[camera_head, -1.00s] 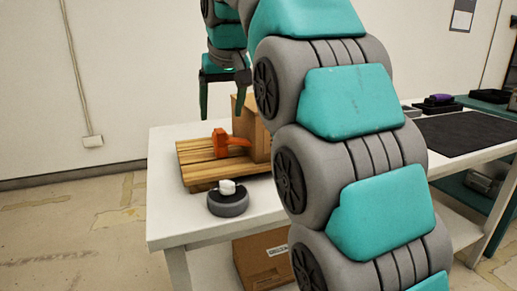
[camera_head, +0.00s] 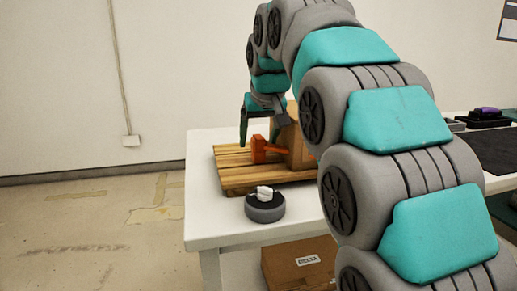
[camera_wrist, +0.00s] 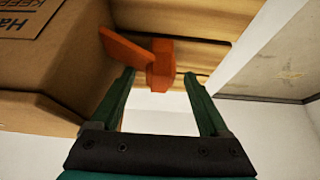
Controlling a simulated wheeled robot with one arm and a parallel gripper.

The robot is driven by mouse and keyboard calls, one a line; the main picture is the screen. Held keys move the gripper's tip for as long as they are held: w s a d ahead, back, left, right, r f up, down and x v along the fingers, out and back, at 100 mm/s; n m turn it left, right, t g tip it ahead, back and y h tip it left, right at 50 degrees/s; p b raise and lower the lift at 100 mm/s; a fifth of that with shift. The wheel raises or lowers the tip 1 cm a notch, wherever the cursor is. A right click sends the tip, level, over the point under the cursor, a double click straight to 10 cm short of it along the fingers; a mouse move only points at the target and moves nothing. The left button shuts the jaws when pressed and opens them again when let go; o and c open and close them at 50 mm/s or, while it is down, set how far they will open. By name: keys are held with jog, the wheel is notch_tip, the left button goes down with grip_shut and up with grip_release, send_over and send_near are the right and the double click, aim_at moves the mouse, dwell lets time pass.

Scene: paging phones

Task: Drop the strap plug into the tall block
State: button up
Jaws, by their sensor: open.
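An orange piece (camera_head: 259,148), which looks like the strap plug, has a block-like end and a flat arm reaching towards the tall block. The tall block (camera_head: 297,150) is brown, box-like and upright on a slatted wooden board (camera_head: 232,178). My arm hides part of it. My gripper (camera_head: 263,132) is open and empty just above the orange piece. In the wrist view, the orange piece (camera_wrist: 162,62) lies just beyond and between my fingertips (camera_wrist: 160,78). The tall block (camera_wrist: 50,60), with printed lettering, fills the left side there.
A dark grey round base (camera_head: 265,208) with a white piece (camera_head: 264,192) on top stands at the front of the white table (camera_head: 215,234). A cardboard box (camera_head: 300,266) is under the table. A dark mat (camera_head: 497,152) and black items lie at the right.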

jog(key=shift+w+a+f, duration=0.1)
jog(key=shift+w+f, duration=0.15)
jog(key=shift+f, duration=0.2)
grip_shut()
dwell(0.3)
